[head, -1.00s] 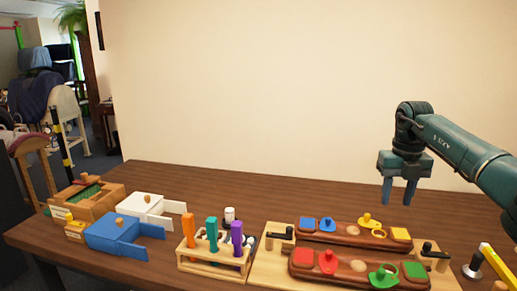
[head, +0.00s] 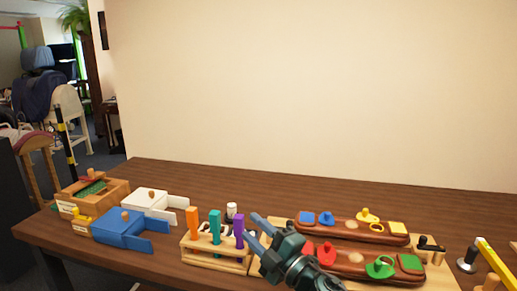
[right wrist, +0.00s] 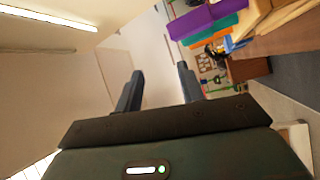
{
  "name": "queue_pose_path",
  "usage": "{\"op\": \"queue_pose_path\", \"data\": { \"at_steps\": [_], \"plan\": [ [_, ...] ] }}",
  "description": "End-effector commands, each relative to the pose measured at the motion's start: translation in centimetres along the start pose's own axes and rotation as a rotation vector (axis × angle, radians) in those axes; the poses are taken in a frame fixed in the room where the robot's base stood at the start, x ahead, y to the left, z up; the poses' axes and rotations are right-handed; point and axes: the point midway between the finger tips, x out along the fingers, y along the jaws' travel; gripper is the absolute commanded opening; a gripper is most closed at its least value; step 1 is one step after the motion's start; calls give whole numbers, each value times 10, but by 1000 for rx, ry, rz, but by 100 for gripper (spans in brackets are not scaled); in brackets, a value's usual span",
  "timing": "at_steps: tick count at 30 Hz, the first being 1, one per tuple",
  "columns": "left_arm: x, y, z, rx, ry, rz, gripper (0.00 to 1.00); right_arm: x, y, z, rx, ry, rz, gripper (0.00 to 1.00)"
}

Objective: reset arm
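My right gripper (head: 250,226) is at the lower middle of the head view, with its fingers pointing left and up. It hides the left end of the wooden board (head: 440,278) and part of the front brown rail (head: 345,262). In the right wrist view the two fingers (right wrist: 158,72) stand apart with nothing held between them. The fingertips appear close to the purple handle (head: 239,231) in the head view, but I cannot tell the true distance. My left gripper is in neither view.
A rack (head: 215,258) holds the purple, teal (head: 215,226) and orange (head: 193,222) handles. A blue box (head: 120,232), white box (head: 150,202) and wooden box (head: 110,190) stand at left. The back rail (head: 350,229) carries coloured pieces. The table's back strip (head: 300,190) is clear.

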Motion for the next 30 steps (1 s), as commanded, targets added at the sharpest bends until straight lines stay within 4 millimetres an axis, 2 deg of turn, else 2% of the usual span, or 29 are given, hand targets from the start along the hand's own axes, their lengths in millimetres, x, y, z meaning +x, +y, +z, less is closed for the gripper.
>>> {"op": "queue_pose_path", "data": {
  "at_steps": [1, 5, 7, 10, 12, 15, 18, 24, 30],
  "plan": [
    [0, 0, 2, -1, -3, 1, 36, -20, -3, 9, 126, -127, 43, 39],
    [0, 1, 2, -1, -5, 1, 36, -84, -18, 45, 426, -481, 92, 39],
    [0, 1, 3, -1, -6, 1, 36, -128, -36, 58, 581, -674, 79, 39],
    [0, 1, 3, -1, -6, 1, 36, -198, -67, 64, 783, -935, 23, 39],
    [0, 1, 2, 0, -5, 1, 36, -240, -85, 59, 892, -1082, -32, 39],
    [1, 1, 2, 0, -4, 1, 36, -287, -104, 45, 1006, -1234, -107, 39],
    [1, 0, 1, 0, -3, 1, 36, -324, -115, 29, 1086, -1346, -177, 39],
    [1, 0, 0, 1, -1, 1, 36, -379, -128, -4, 1203, -1509, -303, 39],
    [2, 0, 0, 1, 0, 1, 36, -424, -131, -40, 1290, -1638, -429, 39]
  ]
}}
